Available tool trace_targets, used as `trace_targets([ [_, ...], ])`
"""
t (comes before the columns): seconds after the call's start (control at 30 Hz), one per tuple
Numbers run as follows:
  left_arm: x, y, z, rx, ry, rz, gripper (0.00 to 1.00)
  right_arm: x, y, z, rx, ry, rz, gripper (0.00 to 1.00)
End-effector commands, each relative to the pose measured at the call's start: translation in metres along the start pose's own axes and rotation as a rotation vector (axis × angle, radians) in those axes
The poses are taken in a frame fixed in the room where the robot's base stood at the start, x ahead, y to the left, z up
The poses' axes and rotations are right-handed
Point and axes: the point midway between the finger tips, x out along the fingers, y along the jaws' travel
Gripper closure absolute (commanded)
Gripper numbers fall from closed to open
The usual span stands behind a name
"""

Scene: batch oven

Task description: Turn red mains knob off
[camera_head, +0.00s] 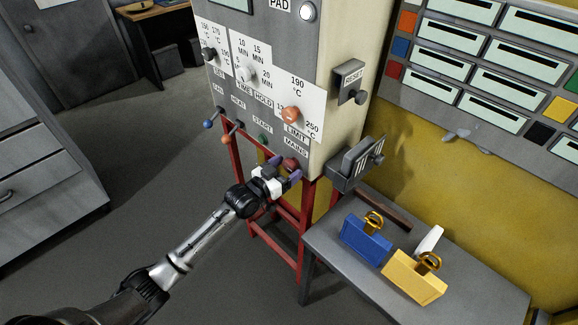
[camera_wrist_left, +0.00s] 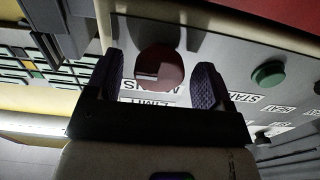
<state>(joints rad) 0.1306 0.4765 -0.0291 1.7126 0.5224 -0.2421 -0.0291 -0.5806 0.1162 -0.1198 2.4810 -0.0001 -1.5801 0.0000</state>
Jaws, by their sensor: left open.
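The red mains knob (camera_head: 290,163) sits at the lower edge of the oven's control panel, just under the MAINS label (camera_head: 296,148). My left gripper (camera_head: 282,173) is at the knob, with its purple-padded fingers open. In the left wrist view the round red knob (camera_wrist_left: 160,66) lies between the two open fingers of the left gripper (camera_wrist_left: 160,82), with a gap showing at its right side. I cannot tell whether the left finger touches it. My right gripper is in neither view.
An orange limit knob (camera_head: 291,114) and a green start button (camera_head: 263,139) are above. A grey vented box (camera_head: 350,172) juts out at right. Blue and orange levers are at left.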

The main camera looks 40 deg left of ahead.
Motion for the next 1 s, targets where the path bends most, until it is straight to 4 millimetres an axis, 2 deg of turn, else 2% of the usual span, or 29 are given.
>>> trace_targets([
  [0.2,0.0114,0.0002,-0.0002,0.001,0.0,0.0,0.25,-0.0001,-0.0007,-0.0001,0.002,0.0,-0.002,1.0],
  [0.53,0.0126,0.0003,0.0001,0.001,-0.001,0.0,0.26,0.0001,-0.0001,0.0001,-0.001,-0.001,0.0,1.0],
  [1.0,0.0123,0.0002,0.0001,0.001,-0.001,0.0,0.71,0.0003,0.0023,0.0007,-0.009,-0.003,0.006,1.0],
])
